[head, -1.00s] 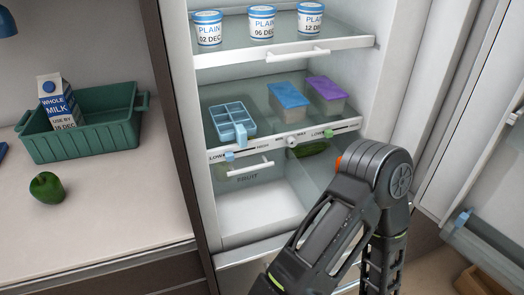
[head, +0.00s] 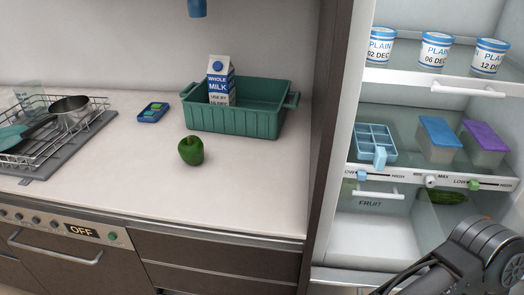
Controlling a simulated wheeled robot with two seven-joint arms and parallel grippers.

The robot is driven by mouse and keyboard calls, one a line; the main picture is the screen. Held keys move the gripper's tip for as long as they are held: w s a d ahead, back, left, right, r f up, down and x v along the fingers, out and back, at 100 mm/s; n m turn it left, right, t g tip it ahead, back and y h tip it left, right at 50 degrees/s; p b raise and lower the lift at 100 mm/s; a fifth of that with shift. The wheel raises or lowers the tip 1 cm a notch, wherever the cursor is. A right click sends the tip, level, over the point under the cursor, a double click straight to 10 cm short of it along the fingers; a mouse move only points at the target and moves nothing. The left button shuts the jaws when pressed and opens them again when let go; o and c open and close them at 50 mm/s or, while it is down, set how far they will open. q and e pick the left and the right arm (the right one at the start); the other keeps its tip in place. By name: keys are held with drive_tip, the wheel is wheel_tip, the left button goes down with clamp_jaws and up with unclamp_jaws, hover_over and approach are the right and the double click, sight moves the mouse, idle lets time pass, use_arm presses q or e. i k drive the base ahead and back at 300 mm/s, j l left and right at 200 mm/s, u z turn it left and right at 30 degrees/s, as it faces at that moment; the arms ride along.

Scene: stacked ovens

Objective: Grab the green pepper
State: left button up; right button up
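The green pepper (head: 191,151) sits upright on the white counter in the head view, in front of the green crate (head: 235,120) and apart from it. Nothing covers it. One of my arms shows at the lower right, in front of the open fridge, far to the right of the pepper. No other arm or gripper shows.
A milk carton (head: 221,83) stands in the crate. The open fridge (head: 440,80) is right. The counter around the pepper is clear.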

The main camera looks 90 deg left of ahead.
sight(191, 148)
drive_tip(key=u, duration=0.45)
drive_tip(key=l+u, duration=0.1)
drive_tip(key=u, duration=0.8)
drive_tip(key=l+u, duration=0.1)
drive_tip(key=u, duration=0.35)
drive_tip(key=l+u, duration=0.1)
drive_tip(key=u, duration=0.8)
drive_tip(key=l+u, duration=0.15)
drive_tip(key=u, duration=0.7)
drive_tip(key=i+j, duration=0.1)
drive_tip(key=j, duration=0.45)
drive_tip(key=i+j, duration=0.1)
drive_tip(key=j, duration=0.45)
drive_tip(key=i+j, duration=0.1)
drive_tip(key=j, duration=0.45)
drive_tip(key=z, duration=1.1)
